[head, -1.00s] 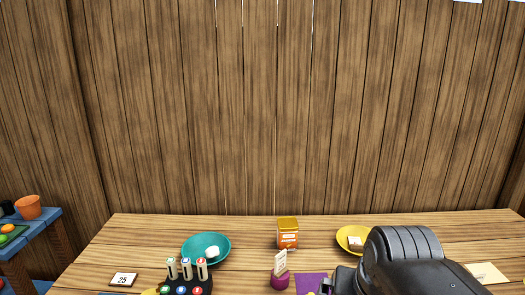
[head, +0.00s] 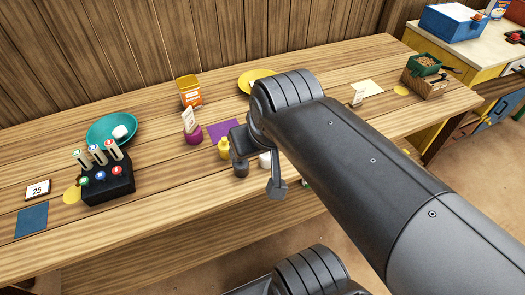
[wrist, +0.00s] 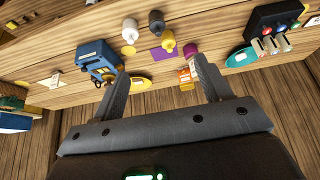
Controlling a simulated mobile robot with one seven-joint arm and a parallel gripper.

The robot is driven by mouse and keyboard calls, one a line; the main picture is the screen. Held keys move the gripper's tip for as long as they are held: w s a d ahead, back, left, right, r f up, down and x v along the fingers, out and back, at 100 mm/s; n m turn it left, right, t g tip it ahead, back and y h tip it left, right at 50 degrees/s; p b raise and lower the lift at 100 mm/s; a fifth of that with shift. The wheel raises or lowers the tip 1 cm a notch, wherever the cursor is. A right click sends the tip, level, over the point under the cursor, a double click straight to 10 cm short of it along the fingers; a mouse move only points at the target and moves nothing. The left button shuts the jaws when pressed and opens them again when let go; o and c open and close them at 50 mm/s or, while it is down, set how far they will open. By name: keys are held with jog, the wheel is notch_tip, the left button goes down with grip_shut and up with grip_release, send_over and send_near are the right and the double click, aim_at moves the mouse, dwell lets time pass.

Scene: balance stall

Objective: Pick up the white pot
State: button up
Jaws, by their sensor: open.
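The white pot (wrist: 130,30) stands on the table beside the dark grey pot (wrist: 156,22) in the wrist view. In the head view the white pot (head: 265,160) is mostly hidden behind my arm and gripper. My gripper (wrist: 161,65) is open and empty, its two fingers spread wide. It is apart from the pots, above the table. In the head view, my gripper (head: 260,165) overlaps the pot area. The yellow pot (head: 224,149) and the dark grey pot (head: 240,168) stand left of the white pot there.
A black rack with tubes (head: 107,182), a teal bowl (head: 103,137) and an orange box (head: 189,91) are further left. A blue device (wrist: 92,50) stands near the pots in the wrist view.

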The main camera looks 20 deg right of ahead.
jog(key=w+d+f+m+g+y, duration=0.1)
jog(key=w+f+m+g+y, duration=0.2)
jog(key=f+m+g+y, duration=0.5)
jog(key=m+t+y, duration=0.5)
jog(key=m+t, duration=1)
jog(key=m, duration=0.4)
send_near(267, 154)
jog(key=x, duration=1)
jog(key=shift+w+d+f, duration=0.1)
jog(key=shift+w+f, duration=0.2)
jog(key=shift+f, duration=0.1)
grip_shut()
